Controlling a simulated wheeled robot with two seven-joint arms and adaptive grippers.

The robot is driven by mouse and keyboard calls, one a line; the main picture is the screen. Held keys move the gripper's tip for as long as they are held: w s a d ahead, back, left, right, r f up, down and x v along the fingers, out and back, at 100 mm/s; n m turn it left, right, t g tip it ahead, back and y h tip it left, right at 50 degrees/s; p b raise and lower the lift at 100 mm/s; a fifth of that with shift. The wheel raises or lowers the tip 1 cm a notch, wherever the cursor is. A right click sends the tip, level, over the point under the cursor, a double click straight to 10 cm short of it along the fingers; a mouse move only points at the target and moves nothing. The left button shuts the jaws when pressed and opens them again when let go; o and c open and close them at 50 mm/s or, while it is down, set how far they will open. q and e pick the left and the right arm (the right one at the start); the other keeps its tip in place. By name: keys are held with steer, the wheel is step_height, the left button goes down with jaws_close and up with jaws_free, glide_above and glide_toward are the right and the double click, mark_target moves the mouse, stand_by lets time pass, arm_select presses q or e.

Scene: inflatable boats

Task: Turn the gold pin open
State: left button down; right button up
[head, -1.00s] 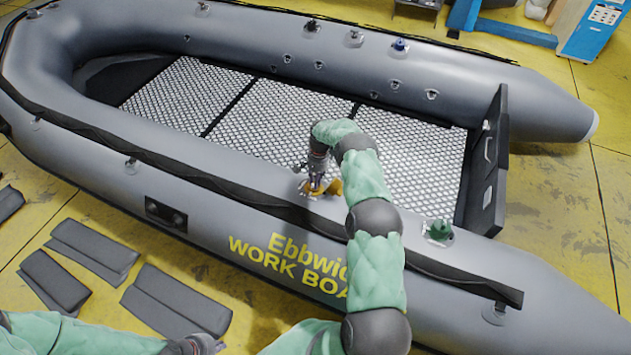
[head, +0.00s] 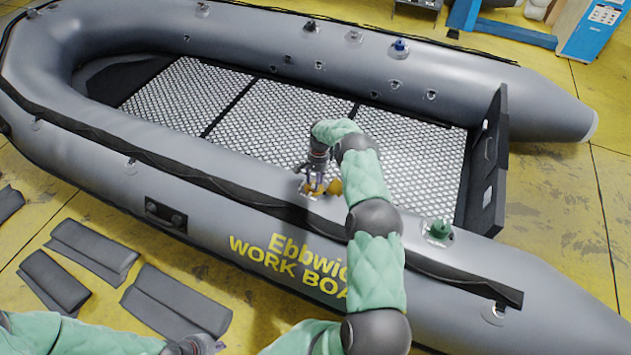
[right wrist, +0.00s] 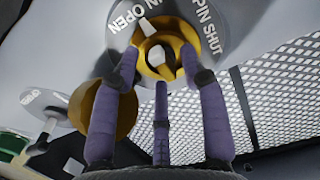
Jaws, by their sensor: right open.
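The gold pin's valve (right wrist: 176,50) sits in a round grey plate on the boat's near tube, with a pale stub (right wrist: 158,58) at its middle. The plate (right wrist: 222,14) is lettered with OPEN on the left and PIN SHUT on the right. A gold cap (right wrist: 113,112) hangs beside the valve. My right gripper (right wrist: 160,72) is open, its purple fingers spread around the valve; contact is unclear. In the head view my right gripper (head: 315,186) is over the gold fitting (head: 334,187), which it partly hides. My left gripper (head: 205,345) is at the bottom edge, its jaws unclear.
The grey boat's near tube (head: 100,150) lies across the view. A green valve (head: 438,231) stands to the right on it. Dark folded pads (head: 178,300) lie on the yellow floor at left. A blue machine (head: 594,32) stands at the far right.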

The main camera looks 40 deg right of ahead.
step_height(320, 180, up, 12)
steer(key=w+d, duration=0.1)
steer(key=d, duration=0.1)
steer(key=shift+f, duration=0.2)
stand_by(0.5)
